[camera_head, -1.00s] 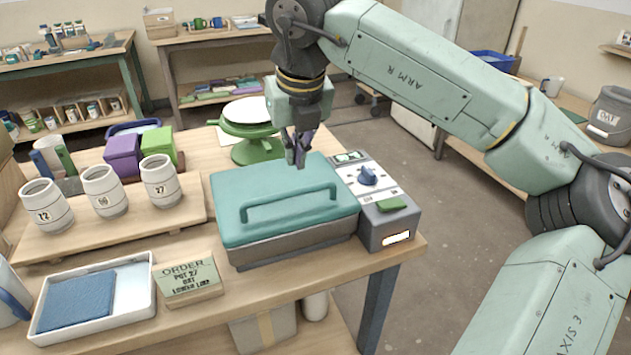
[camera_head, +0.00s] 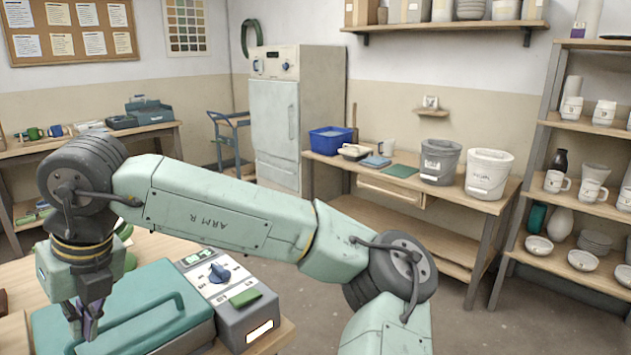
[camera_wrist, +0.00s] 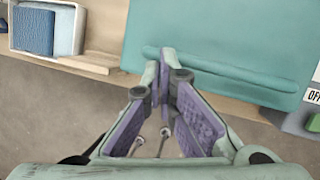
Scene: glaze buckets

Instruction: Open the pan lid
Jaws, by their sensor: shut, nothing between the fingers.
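The pan is a box-shaped vessel with a teal lid (camera_head: 150,282) at the lower left of the head view. The lid lies flat and closed, and its teal bar handle (camera_head: 160,325) is partly cut off by the frame. My gripper (camera_head: 88,326) is over the lid, near the handle's left part. In the wrist view the lid (camera_wrist: 225,30) fills the upper right, with the handle (camera_wrist: 250,80) along its near edge. My gripper (camera_wrist: 160,62) is shut and empty there, its tips overlapping the handle's left end in the picture. I cannot tell whether they touch.
A white tray with a blue cloth (camera_wrist: 32,30) is left in the wrist view. A side bench (camera_head: 400,180) with buckets stands across open floor.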

